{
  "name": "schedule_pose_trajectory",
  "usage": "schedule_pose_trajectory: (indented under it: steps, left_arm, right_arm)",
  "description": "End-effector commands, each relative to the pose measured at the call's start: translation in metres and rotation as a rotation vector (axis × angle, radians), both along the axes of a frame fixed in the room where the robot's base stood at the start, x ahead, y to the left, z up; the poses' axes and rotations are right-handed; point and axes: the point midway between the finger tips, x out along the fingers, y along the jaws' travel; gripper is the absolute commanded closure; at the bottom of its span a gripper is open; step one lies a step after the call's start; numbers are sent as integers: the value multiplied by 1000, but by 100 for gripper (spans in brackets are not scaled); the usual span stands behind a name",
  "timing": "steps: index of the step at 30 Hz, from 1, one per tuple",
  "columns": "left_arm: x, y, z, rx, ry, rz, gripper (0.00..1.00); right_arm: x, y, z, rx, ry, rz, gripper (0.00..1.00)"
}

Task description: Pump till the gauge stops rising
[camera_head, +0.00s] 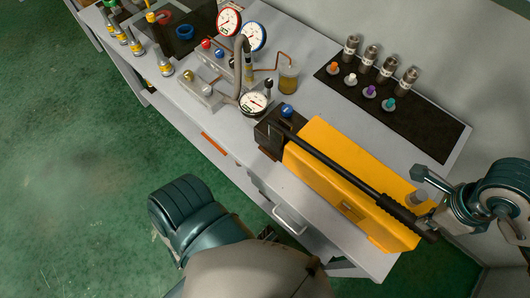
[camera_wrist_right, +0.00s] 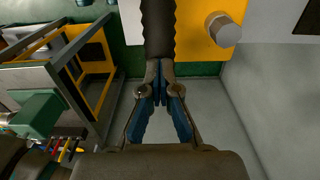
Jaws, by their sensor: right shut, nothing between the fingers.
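The hand pump (camera_head: 350,170) is a long yellow body with a black end block and a blue knob. Its black lever (camera_head: 340,170) lies low along the body, with the ribbed grip (camera_head: 405,216) at the right end. My right gripper (camera_head: 430,187) is beside that end. In the right wrist view, my right gripper (camera_wrist_right: 158,72) is shut and empty, its tips at the ribbed grip (camera_wrist_right: 158,28); I cannot tell if they touch. A white-faced gauge (camera_head: 254,103) stands beyond the pump; its reading is too small to tell. My left gripper is out of view.
Red-rimmed (camera_head: 229,22) and blue-rimmed (camera_head: 253,36) gauges stand farther back, near a jar of amber liquid (camera_head: 288,79). A dark mat (camera_head: 425,118) holds metal fittings and coloured caps. The grey bench's (camera_head: 200,130) front edge borders open green floor.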

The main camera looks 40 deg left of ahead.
Motion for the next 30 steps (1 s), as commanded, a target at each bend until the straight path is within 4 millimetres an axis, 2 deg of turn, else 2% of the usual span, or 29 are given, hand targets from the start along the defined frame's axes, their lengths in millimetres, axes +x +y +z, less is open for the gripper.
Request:
schedule_pose_trajectory:
  steps: [10, 24, 30]
  left_arm:
    - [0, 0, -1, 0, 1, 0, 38]
    - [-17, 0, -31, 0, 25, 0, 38]
    - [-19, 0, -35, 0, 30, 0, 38]
  right_arm:
    - [0, -1, -2, -2, 2, 0, 100]
    - [1, -5, -42, -1, 2, 0, 100]
    - [1, -6, -48, -2, 1, 0, 100]
